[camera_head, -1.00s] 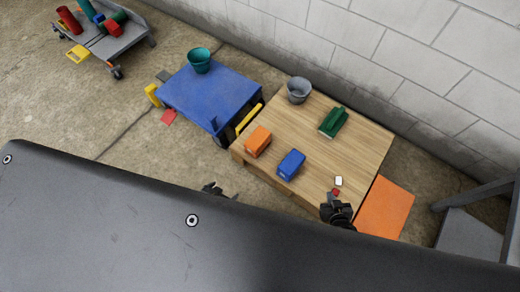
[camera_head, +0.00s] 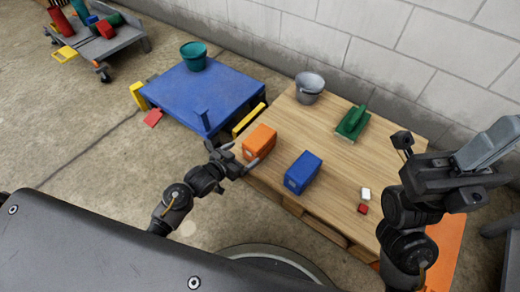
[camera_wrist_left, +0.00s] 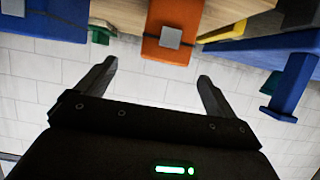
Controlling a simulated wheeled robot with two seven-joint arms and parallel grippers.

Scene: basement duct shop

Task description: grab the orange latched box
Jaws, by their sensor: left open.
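The orange latched box (camera_head: 259,142) sits on the wooden table (camera_head: 335,165) near its left edge. In the left wrist view the box (camera_wrist_left: 160,50) shows at top centre with a grey latch on its face. My left gripper (camera_head: 243,158) is open and empty, just beside the box on its near left side; in the wrist view its two fingers (camera_wrist_left: 156,72) are spread, with the box beyond them and not between them. My right gripper (camera_head: 450,170) is raised over the table's right side; its jaw opening is unclear.
A blue box (camera_head: 302,172) stands right of the orange one. A grey bucket (camera_head: 309,88), a green tool (camera_head: 353,122), and small white (camera_head: 365,193) and red (camera_head: 363,208) blocks are on the table. A blue low table (camera_head: 185,95) with a teal bucket (camera_head: 194,55) stands left.

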